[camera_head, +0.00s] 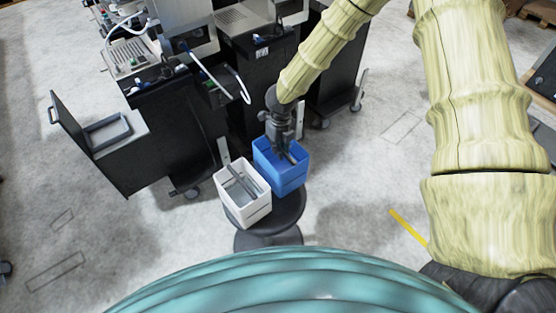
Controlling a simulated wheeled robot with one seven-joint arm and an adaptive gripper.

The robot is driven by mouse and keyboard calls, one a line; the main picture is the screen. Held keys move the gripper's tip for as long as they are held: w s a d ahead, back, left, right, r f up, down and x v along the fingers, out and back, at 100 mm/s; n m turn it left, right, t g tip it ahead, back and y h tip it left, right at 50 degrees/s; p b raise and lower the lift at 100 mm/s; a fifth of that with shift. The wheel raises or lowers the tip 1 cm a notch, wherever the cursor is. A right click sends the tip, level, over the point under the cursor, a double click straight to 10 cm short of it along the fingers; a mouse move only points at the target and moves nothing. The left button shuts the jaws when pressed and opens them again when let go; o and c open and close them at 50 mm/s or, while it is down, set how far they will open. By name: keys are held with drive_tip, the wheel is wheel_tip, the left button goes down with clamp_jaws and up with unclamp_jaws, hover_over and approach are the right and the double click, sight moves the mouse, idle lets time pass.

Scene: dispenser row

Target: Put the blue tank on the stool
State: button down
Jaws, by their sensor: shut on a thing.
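The blue tank (292,179) is an open-topped box, upright, at the far right part of the dark round stool (284,222). I cannot tell whether it rests on the seat or hangs just above it. My gripper (285,153) reaches down into the tank's open top and is shut on it; its fingertips are partly hidden by the tank walls.
A white tank (247,208) with a grey bar stands on the stool's left part, close beside the blue tank. Black dispenser cabinets (172,140) on casters line the back, one with an open door (71,127).

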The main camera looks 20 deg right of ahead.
drive_tip(key=shift+f+p, duration=0.6)
drive_tip(key=shift+f, duration=2)
drive_tip(key=c, duration=1.5)
unclamp_jaws()
drive_tip(key=shift+r+b, duration=1.15)
drive_tip(key=shift+r, duration=4.95)
